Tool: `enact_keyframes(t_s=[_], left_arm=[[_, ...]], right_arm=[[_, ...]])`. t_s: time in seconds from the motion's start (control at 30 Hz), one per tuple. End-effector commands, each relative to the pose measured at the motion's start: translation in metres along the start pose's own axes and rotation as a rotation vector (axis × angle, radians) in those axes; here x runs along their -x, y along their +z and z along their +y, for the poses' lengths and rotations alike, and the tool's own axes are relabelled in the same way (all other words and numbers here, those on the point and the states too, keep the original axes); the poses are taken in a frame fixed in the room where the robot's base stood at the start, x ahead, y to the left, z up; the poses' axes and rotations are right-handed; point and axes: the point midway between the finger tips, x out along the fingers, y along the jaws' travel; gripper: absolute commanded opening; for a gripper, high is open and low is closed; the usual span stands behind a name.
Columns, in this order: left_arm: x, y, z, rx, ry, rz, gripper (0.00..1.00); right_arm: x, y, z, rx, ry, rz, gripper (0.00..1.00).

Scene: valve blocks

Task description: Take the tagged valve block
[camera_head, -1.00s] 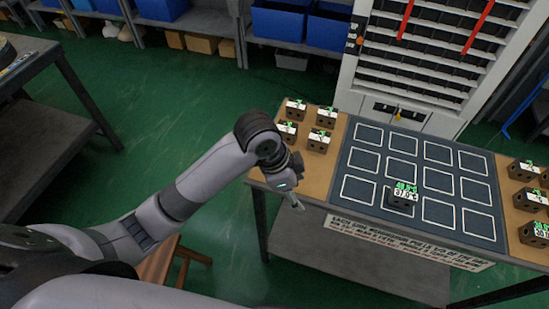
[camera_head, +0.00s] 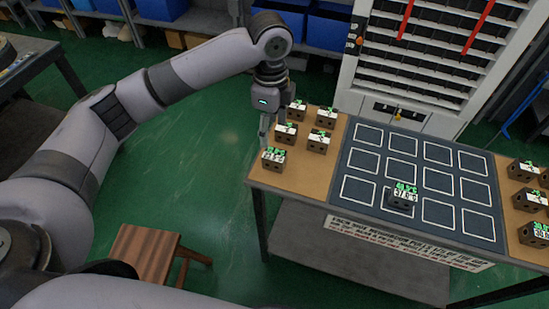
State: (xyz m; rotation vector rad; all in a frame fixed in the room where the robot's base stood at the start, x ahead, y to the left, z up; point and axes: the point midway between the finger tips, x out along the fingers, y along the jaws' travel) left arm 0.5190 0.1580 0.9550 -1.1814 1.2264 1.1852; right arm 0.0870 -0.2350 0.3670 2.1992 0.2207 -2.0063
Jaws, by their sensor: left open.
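Several dark valve blocks with white and green tags stand on the brown left part of the table. The nearest of these, a valve block (camera_head: 273,160), sits at the table's left edge. Another valve block (camera_head: 402,195) with a tag stands on the dark mat (camera_head: 385,212) in a white-outlined square. More blocks (camera_head: 530,200) stand on the brown right part. My left gripper (camera_head: 270,135) points down over the left edge, open, just above and behind the nearest left block, with nothing seen between its fingers. My right gripper is out of view.
A white rack (camera_head: 440,50) with dark shelves stands behind the table. Most outlined squares on the mat are empty. A wooden stool (camera_head: 150,255) stands on the green floor left of the table. Shelves with blue bins (camera_head: 280,25) line the back.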

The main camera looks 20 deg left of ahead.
Motion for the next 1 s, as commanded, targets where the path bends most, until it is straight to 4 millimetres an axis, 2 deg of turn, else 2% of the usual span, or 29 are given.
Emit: enact_keyframes(t_s=[0.1, 0.3, 0.53, 0.8, 1.0], left_arm=[[-0.027, 0.0, 0.001, 0.002, 0.003, -0.001, 0.58], [-0.057, 0.0, 0.0, 0.001, 0.001, 0.0, 0.58], [-0.073, -0.003, 0.0, 0.001, 0.001, 0.0, 0.58], [-0.111, -0.008, 0.0, 0.002, 0.001, 0.0, 0.58], [-0.117, -0.009, -0.001, 0.0, -0.002, 0.001, 0.58]], right_arm=[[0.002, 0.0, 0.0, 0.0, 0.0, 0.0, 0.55], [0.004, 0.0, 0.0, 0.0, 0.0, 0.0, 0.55], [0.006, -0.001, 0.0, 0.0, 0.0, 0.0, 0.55], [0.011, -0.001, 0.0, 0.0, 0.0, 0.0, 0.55], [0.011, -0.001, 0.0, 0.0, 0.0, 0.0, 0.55]])
